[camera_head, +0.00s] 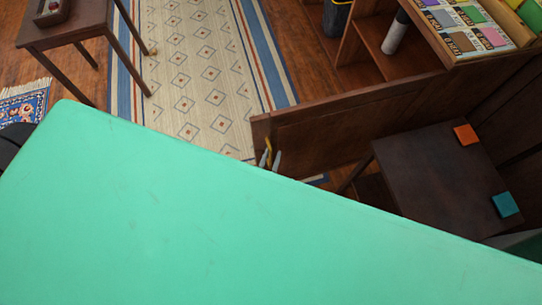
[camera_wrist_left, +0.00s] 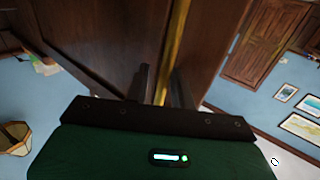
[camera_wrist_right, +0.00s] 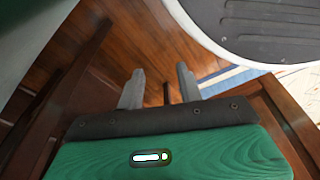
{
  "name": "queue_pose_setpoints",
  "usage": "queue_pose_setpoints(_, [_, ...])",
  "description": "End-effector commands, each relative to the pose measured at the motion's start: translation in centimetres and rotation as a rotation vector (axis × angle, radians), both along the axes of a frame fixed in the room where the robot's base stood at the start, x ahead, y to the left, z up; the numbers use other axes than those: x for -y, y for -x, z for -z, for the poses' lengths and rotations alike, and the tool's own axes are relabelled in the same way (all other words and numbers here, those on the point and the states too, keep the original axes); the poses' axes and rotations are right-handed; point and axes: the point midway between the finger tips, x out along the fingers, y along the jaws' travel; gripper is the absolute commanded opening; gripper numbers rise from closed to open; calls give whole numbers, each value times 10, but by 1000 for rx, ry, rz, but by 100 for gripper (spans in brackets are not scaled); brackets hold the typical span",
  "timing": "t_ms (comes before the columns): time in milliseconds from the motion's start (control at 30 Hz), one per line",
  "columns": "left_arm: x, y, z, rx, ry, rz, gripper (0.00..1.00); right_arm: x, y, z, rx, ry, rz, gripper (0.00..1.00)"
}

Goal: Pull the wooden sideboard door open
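The dark wooden door (camera_head: 335,135) shows in the head view as a long panel standing out into the room, its free end toward the rug. A brass bar handle (camera_wrist_left: 175,45) runs upright near that end in the left wrist view. My left gripper (camera_wrist_left: 163,88) has one finger on each side of the handle, drawn in close around it. In the head view its fingertips (camera_head: 270,159) show beside the handle; a large teal surface hides the rest of the arm. My right gripper (camera_wrist_right: 158,88) is open and empty, low above the wood floor, and is hidden in the head view.
A dark low table (camera_head: 430,190) with an orange block (camera_head: 466,134) and a teal block (camera_head: 505,204) stands right of the door. Open shelves (camera_head: 375,65) stand behind it. A patterned rug (camera_head: 200,75) covers clear floor. A small table (camera_head: 85,25) stands far left.

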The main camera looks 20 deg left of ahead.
Motion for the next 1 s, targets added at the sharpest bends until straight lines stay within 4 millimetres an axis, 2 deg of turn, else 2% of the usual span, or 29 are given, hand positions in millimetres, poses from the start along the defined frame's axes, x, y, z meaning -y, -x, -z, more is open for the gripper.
queue_pose_setpoints(133, [-1,3,1,-1,-1,-1,24,-1,0,0,0,-1,1,36])
queue_pose_setpoints(267, [0,16,1,-2,-1,-1,24,-2,0,0,0,-2,2,36])
queue_pose_setpoints(700, [5,107,2,-4,-1,1,24,-5,-3,-11,-11,-5,5,36])
queue_pose_setpoints(833, [7,125,1,-2,-1,2,24,-6,-8,-17,-4,-7,6,36])
queue_pose_setpoints(1000, [7,136,0,0,0,1,24,-7,-12,-21,-2,-7,7,36])
